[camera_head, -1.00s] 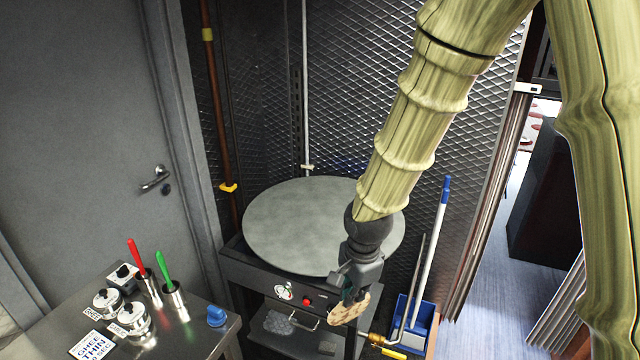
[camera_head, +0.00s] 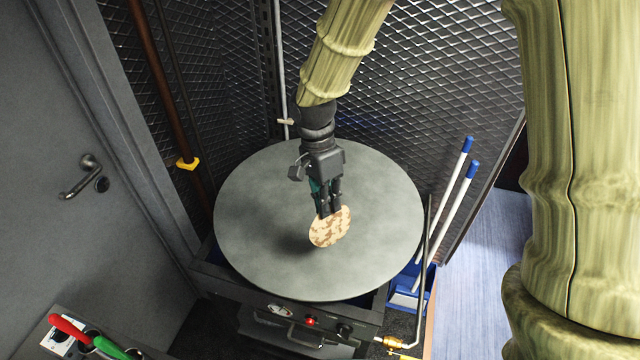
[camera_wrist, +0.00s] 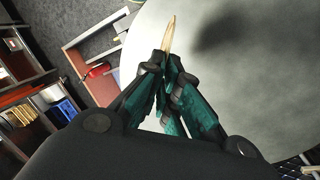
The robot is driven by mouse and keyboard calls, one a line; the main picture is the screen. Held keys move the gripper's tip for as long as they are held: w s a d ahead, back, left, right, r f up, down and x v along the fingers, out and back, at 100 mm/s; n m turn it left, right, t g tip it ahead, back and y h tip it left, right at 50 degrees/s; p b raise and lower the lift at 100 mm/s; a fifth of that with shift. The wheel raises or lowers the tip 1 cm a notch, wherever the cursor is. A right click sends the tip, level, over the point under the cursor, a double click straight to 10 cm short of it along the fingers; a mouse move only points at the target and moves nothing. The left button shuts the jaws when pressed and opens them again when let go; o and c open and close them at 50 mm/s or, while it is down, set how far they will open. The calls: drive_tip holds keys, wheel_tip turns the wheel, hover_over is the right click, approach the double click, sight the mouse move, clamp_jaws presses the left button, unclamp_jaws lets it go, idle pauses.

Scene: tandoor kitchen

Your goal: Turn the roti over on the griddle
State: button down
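The roti (camera_head: 330,228) is round, pale with brown patches. My gripper (camera_head: 328,210) is shut on its upper edge and holds it tilted, face towards the head camera, over the middle of the griddle. The griddle (camera_head: 255,215) is a large round grey plate on a dark stand. A shadow lies on the plate to the left of the roti, so the roti looks raised above it. In the wrist view the roti (camera_wrist: 171,36) shows edge-on between the teal-padded fingertips (camera_wrist: 167,60), with the griddle (camera_wrist: 255,90) beyond.
A steel table with red (camera_head: 70,328) and green (camera_head: 115,348) handled tools stands at lower left. The burner's knobs and red button (camera_head: 311,320) are at its front. Blue-capped poles (camera_head: 447,205) in a blue bin stand right of the griddle. Mesh walls close off the back.

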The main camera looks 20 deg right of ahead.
sight(329, 230)
drive_tip(key=shift+s+f+b, duration=0.45)
drive_tip(key=shift+s+b, duration=0.2)
drive_tip(key=shift+s, duration=0.1)
drive_tip(key=shift+s+f+b, duration=0.4)
drive_tip(key=shift+s+b, duration=0.2)
drive_tip(key=shift+s, duration=0.1)
drive_tip(key=f+b, duration=0.1)
drive_tip(key=f, duration=0.1)
drive_tip(key=w+f+b, duration=0.1)
drive_tip(key=f, duration=0.2)
drive_tip(key=shift+f+b, duration=0.25)
drive_tip(key=shift+b, duration=0.15)
drive_tip(key=shift+f, duration=0.3)
drive_tip(key=shift+w+f, duration=0.3)
drive_tip(key=shift+f, duration=0.05)
drive_tip(key=c, duration=2.1)
unclamp_jaws()
drive_tip(key=shift+s+r, duration=0.1)
drive_tip(key=shift+s, duration=0.05)
drive_tip(key=o, duration=0.4)
drive_tip(key=shift+o, duration=0.7)
drive_tip(key=shift+w, duration=0.2)
drive_tip(key=shift+s, duration=0.1)
